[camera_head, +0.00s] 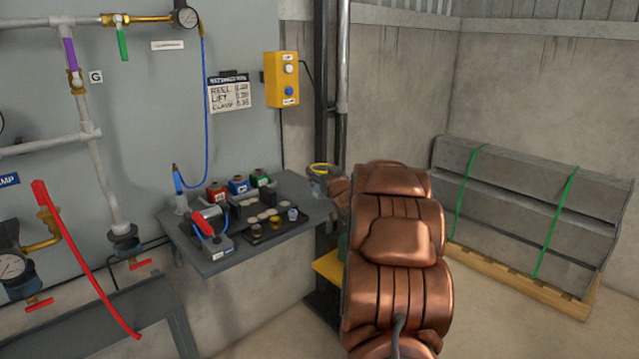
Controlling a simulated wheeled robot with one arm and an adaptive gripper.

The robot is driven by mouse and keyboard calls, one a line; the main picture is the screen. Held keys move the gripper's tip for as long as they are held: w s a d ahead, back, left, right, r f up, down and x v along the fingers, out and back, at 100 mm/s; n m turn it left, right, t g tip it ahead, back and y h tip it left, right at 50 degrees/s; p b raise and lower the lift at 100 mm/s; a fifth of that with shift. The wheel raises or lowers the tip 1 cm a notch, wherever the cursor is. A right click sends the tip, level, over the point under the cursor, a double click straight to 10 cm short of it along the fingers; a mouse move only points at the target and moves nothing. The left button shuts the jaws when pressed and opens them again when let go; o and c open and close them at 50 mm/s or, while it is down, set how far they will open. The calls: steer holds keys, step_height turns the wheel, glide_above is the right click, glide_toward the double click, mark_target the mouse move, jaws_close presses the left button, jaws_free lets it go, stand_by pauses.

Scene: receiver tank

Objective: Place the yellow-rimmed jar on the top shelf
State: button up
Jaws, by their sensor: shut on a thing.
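The yellow-rimmed jar (320,171) is a grey vessel with a yellow ring around its top. It looks upright, just past the right end of the grey wall shelf (217,266). My gripper (333,184) is shut on the jar from the right, mostly hidden behind my copper arm. The jar's lower part is partly hidden. A yellow shelf or platform (328,268) shows lower down by the dark post, partly covered by my arm. I cannot tell which surface is the top shelf.
The grey shelf carries red (216,193), blue (238,184) and green (260,179) containers, a dark tray (262,238) with small items, and a red-and-grey device (208,222). A dark post (323,100) rises behind the jar. Strapped grey slabs (520,205) sit on a pallet at right.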

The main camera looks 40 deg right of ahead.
steer(key=shift+w+d, duration=0.15)
steer(key=shift+w, duration=0.55)
steer(key=shift+s+f+b, duration=0.1)
steer(key=shift+f+b, duration=0.2)
steer(key=shift+f, duration=1.5)
steer(key=shift+f, duration=0.15)
steer(key=o, duration=1.3)
steer(key=shift+o, duration=0.2)
steer(key=shift+s, duration=0.1)
steer(key=v, duration=1.2)
